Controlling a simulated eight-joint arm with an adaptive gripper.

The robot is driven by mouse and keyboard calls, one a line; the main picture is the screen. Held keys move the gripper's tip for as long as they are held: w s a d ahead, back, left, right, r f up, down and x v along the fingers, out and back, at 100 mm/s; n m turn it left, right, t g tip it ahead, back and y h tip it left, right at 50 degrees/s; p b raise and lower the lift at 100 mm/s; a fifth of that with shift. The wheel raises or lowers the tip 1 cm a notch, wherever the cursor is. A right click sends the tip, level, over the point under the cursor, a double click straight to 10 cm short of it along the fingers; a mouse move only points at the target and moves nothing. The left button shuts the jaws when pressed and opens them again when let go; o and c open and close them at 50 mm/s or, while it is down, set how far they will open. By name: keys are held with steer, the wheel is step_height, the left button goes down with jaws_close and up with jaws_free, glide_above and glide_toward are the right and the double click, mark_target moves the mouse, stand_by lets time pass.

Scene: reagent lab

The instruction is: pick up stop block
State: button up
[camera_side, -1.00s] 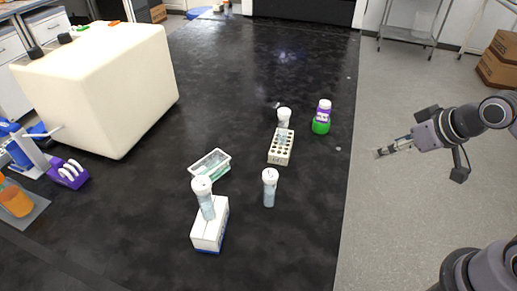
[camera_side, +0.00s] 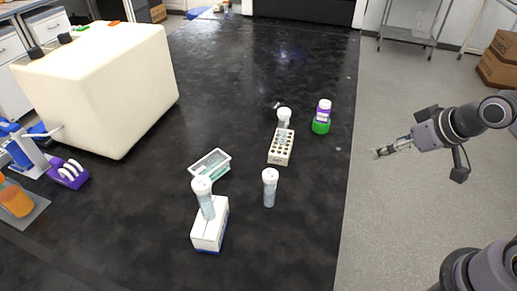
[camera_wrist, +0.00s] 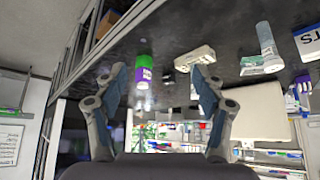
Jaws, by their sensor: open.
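No object is clearly recognisable as the stop block. A pale block with rows of holes (camera_side: 281,147) stands on the black bench, and it also shows in the wrist view (camera_wrist: 195,58). A small grey item (camera_side: 276,105) lies behind it, too small to identify. My gripper (camera_side: 381,152) is off the bench's right edge, over the floor side, well apart from these objects. In the wrist view my gripper (camera_wrist: 160,74) has its two fingers spread with nothing held between them.
A purple and green bottle (camera_side: 321,117) stands near the bench's right edge. White-capped tubes (camera_side: 270,188), a clear tray (camera_side: 210,166) and a white box (camera_side: 211,232) stand nearer the front. A large cream box (camera_side: 103,85) is at left. The back middle of the bench is clear.

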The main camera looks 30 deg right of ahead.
steer(key=w+r+n, duration=0.1)
steer(key=w+r, duration=0.4)
steer(key=w, duration=0.4)
steer(key=n+g+y, duration=0.3)
steer(key=n, duration=0.3)
glide_above(278, 106)
steer(key=s+d, duration=0.2)
steer(key=s, duration=0.1)
step_height(278, 106, down, 10)
steer(key=shift+g+h, duration=0.3)
steer(key=shift+x, duration=5.45)
steer(key=c, duration=1.5)
